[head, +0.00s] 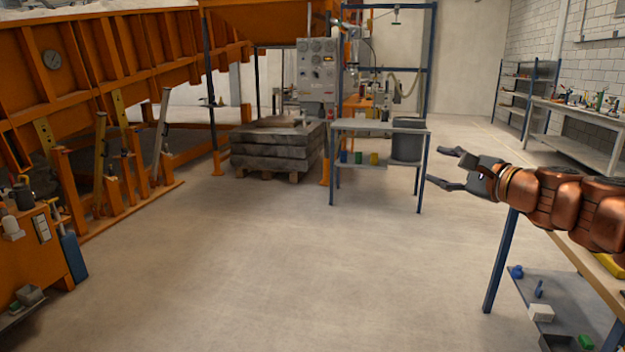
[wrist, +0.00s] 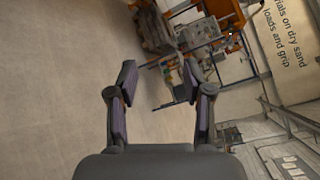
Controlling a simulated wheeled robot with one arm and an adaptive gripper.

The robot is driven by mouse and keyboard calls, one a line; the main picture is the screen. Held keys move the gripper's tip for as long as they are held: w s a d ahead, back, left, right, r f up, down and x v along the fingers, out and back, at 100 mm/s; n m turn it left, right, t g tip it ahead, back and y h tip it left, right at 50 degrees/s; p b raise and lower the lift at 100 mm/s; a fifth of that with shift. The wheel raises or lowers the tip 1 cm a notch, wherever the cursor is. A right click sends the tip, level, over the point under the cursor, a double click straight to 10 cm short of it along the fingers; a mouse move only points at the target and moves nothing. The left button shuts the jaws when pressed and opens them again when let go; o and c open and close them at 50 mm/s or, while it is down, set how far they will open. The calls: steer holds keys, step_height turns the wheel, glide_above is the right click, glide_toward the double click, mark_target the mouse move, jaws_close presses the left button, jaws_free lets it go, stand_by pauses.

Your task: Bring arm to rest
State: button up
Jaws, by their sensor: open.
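My gripper (head: 444,168) is at the right of the head view, at the end of my copper-coloured arm, which reaches in from the right edge. Its two dark fingers are spread apart and point left, with nothing between them. In the wrist view my gripper (wrist: 158,85) also shows open and empty, with bare floor and distant equipment beyond the fingers. The arm is stretched out above a workbench (head: 497,262) at the lower right, whose top is partly hidden by the arm.
A small table (head: 378,126) with a dark bin (head: 408,146) stands mid-room. The orange sandbed frame (head: 90,75) fills the left. A long bench (head: 578,112) lines the right wall. The central floor (head: 270,260) is clear.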

steer(key=s+a+f+n+g+y, duration=0.1)
steer(key=s+a+f+n+g, duration=0.3)
steer(key=a, duration=0.4)
steer(key=s+a+f+n+g+y, duration=0.1)
steer(key=s+a+f+n+g, duration=0.35)
steer(key=a, duration=0.45)
steer(key=s+a+f+n+g+h, duration=0.35)
steer(key=s+f+n, duration=0.25)
steer(key=s+f, duration=0.85)
steer(key=s+d+f+n+g+h, duration=0.25)
steer(key=s+d+f, duration=0.25)
steer(key=s, duration=0.5)
steer(key=s+d+f+n+g+h, duration=0.1)
steer(key=s+d+f+g+h, duration=0.4)
steer(key=s, duration=0.5)
step_height(320, 180, up, 18)
steer(key=w+t+y+p, duration=0.1)
steer(key=t+p, duration=0.1)
steer(key=p, duration=1.4)
steer(key=shift+w, duration=0.15)
